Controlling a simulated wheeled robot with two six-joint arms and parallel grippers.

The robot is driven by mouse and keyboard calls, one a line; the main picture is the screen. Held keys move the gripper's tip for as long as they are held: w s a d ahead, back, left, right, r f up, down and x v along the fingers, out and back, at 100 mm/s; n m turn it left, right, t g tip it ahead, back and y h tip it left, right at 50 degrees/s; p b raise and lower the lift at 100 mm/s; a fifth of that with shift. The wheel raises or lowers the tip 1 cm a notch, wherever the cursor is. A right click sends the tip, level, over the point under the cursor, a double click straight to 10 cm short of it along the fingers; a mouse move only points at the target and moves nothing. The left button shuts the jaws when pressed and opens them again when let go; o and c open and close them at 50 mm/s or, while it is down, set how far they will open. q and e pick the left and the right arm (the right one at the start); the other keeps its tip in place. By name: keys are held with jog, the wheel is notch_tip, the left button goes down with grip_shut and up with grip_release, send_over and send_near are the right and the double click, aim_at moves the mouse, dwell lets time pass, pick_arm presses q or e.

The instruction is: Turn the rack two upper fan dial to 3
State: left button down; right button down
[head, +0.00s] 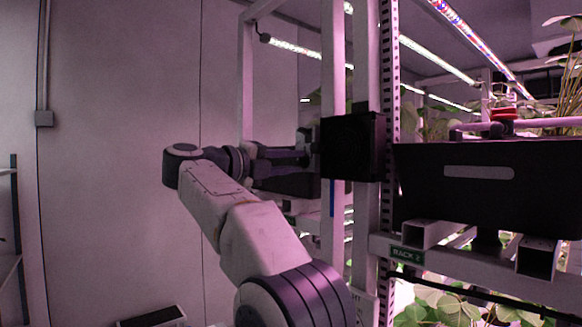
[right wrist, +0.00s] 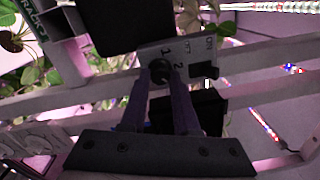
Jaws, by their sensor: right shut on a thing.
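In the right wrist view, a dark round dial (right wrist: 160,69) sits on a pale control plate (right wrist: 184,48) with printed marks. In the head view my right gripper (head: 303,158) reaches from the left to the rack post, beside a black box-shaped fan housing (head: 350,148). The dial is hidden there. My left gripper is not in view.
A green "RACK 2" label (head: 406,254) is on the rack beam right of the post. A black planter trough (head: 480,190) stands on that rack, with plants around it.

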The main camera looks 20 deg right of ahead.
jog(key=shift+f+m+b, duration=0.1)
jog(key=shift+m+b, duration=0.2)
jog(key=shift+m, duration=1.2)
jog(key=c, duration=0.7)
grip_release()
jog(key=shift+o, duration=0.2)
jog(key=v, duration=1)
jog(key=shift+a+p, duration=0.3)
jog(key=shift+p, duration=0.15)
